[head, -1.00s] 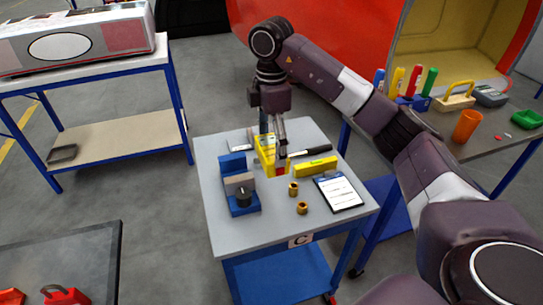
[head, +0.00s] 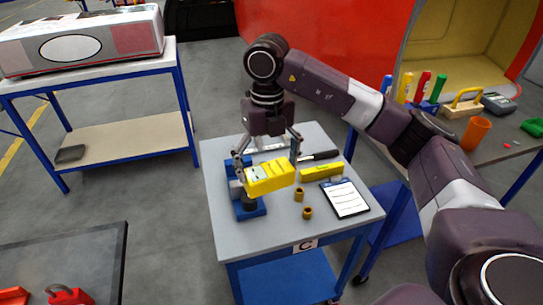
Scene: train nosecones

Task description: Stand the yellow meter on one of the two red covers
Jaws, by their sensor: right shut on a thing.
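The yellow meter (head: 272,178) is held tilted above the grey table marked C, in front of a blue vise-like fixture. My right gripper (head: 266,166) is shut on the meter, with a finger at each side of it. The meter's small pale face shows at its left part. Two red covers lie on the dark table at the bottom left: one cover (head: 14,296) at the picture's edge and another cover (head: 70,296) with a loop-like top. Both are partly cut off by the frame. My left gripper is not in view.
The grey table (head: 222,238) holds a blue fixture (head: 250,209), a yellow bar (head: 322,172), a clipboard (head: 345,198), two brass fittings (head: 307,213) and a dark-handled tool (head: 318,156). The dark table's (head: 70,250) visible back part is clear. Floor lies between the tables.

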